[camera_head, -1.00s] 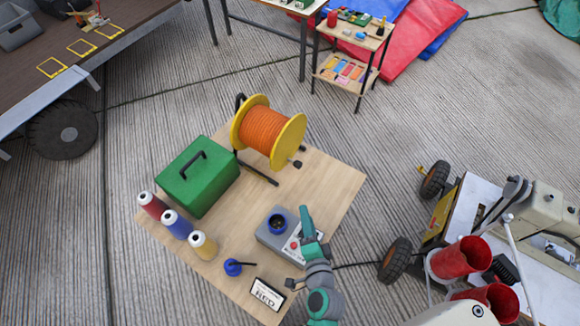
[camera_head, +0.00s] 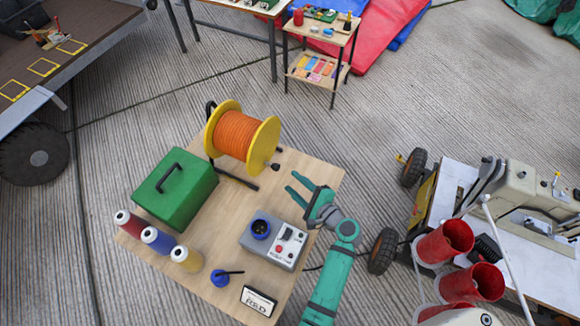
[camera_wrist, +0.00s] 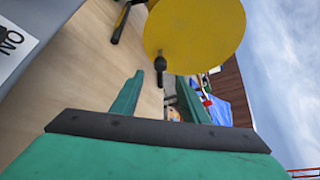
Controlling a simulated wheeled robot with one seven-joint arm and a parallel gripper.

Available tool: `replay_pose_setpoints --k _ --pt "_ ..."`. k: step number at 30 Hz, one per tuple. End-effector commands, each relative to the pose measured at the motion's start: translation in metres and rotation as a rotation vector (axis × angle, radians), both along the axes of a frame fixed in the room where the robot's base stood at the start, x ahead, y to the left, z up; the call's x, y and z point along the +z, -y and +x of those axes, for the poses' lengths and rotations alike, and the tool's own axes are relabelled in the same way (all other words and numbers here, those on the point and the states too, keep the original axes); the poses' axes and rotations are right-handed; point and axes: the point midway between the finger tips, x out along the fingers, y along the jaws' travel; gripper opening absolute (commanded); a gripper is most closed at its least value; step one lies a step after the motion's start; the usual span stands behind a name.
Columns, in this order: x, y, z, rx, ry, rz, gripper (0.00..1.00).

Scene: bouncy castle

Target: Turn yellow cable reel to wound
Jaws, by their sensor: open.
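The cable reel (camera_head: 242,136) has yellow flanges and orange cable. It stands on a dark frame at the back of the wooden table (camera_head: 318,178). A small dark handle knob (camera_head: 276,167) sticks out low on its right flange. My gripper (camera_head: 295,184) is open and empty, in front of and to the right of the reel, apart from it. In the wrist view the yellow flange (camera_wrist: 195,35) fills the upper middle, with the dark knob (camera_wrist: 160,65) below it. The two green fingers (camera_wrist: 158,98) point toward the reel, spread apart, with nothing between them.
A green box (camera_head: 176,188) stands left of the reel. Thread spools (camera_head: 158,240), a grey control box (camera_head: 273,242) with a blue-rimmed socket, a blue oil can (camera_head: 221,278) and a label stand (camera_head: 258,301) occupy the front. A wheeled machine (camera_head: 470,195) stands at right.

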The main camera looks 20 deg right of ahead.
Motion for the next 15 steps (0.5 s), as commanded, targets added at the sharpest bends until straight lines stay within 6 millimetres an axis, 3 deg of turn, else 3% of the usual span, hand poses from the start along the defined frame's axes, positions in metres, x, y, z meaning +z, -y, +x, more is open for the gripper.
replay_pose_setpoints --k 8,15 --pt "-0.005 -0.01 0.022 0.027 -0.007 0.029 0.41" --pt "-0.016 -0.027 0.061 0.03 -0.007 0.027 0.41"
